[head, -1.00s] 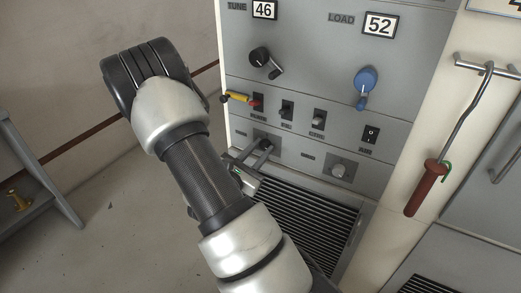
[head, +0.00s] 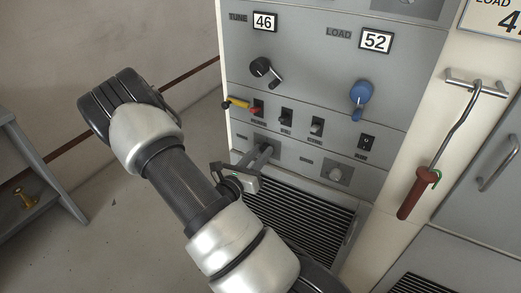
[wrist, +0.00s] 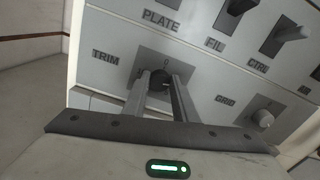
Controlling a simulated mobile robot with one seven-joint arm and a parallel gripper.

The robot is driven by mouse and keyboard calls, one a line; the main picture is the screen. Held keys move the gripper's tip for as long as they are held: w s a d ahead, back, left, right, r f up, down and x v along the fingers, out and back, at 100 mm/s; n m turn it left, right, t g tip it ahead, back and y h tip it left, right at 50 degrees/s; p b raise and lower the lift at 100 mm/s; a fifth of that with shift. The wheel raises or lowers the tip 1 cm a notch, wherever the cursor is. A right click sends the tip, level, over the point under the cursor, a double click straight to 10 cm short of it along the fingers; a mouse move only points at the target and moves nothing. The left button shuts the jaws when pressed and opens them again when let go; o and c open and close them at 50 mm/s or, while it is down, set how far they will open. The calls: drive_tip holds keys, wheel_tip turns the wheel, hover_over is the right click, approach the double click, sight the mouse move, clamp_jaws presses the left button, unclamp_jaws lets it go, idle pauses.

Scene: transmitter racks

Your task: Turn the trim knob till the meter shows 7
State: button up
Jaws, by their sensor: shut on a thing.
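The trim knob (wrist: 159,79) is a dark round knob on a grey plate, beside the TRIM label in the wrist view. My gripper (wrist: 161,84) has one finger on each side of the knob and is shut on it. In the head view my gripper (head: 265,150) reaches the lower left of the grey panel, and its fingers hide the knob there. The knob's pointer direction is mostly hidden between the fingers. I see no meter with a needle in either view.
Above are a TUNE crank (head: 262,68) reading 46 and a blue LOAD crank (head: 361,93) reading 52. Several switches sit just above the trim knob. A GRID knob (wrist: 263,118) is to its right. A red-handled hook rod (head: 418,190) hangs farther right.

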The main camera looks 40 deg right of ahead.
drive_tip(key=shift+f, duration=0.1)
idle(0.4)
drive_tip(key=o, duration=1)
drive_tip(key=shift+o, duration=0.2)
drive_tip(key=shift+a, duration=0.15)
drive_tip(key=p+v, duration=0.1)
drive_tip(key=v, duration=1.6)
drive_tip(key=shift+n+p, duration=0.3)
drive_tip(key=shift+a, duration=0.1)
